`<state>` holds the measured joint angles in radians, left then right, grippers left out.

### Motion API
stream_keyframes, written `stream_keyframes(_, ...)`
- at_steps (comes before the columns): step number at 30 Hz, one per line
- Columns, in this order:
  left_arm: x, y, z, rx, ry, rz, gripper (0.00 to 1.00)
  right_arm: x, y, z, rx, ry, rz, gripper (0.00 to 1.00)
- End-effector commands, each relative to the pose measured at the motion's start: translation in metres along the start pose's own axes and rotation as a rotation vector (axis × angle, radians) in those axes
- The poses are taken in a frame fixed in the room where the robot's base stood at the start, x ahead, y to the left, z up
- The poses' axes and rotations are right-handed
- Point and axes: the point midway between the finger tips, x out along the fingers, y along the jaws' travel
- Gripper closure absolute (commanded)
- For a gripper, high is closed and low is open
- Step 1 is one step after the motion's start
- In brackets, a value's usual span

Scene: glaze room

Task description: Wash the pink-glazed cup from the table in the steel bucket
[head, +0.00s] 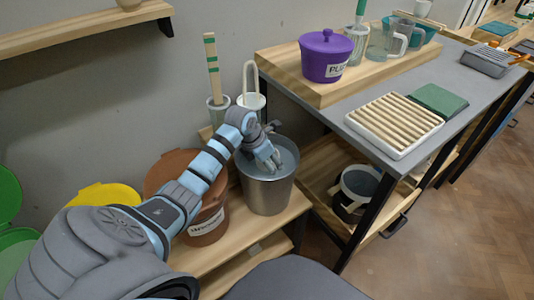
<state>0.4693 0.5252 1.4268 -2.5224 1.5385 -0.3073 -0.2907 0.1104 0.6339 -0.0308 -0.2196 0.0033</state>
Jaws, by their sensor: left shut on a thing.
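The steel bucket (268,196) stands on the low wooden shelf near the middle of the head view, with grey-blue liquid inside. My left arm reaches in from the lower left. My left gripper (272,161) points down into the bucket's mouth, with its fingertips at about the liquid's level. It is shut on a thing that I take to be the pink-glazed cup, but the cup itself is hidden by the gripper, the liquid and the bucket. No pink cup shows on the table. My right gripper is out of view.
A brown lidded bucket (205,228) stands left of the steel bucket. Tall jars with tools (252,100) stand behind it. The grey table (385,92) on the right holds a slatted rack (394,122), a green pad (437,99) and a purple lidded pot (325,58) on a wooden riser.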

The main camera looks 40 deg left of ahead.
Motion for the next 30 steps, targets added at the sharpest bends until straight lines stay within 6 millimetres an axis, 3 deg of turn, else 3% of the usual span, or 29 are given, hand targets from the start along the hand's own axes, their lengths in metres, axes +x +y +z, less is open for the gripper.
stream_keyframes(7, -0.01, 0.0, 0.004, 0.0, 0.0, 0.001, 0.78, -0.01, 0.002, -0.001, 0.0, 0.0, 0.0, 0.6)
stream_keyframes(18, -0.062, 0.0, 0.026, 0.001, 0.0, 0.001, 0.78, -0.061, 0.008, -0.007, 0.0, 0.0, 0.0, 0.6)
stream_keyframes(30, -0.06, 0.0, 0.025, 0.001, 0.0, 0.001, 0.78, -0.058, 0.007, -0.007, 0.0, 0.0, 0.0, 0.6)
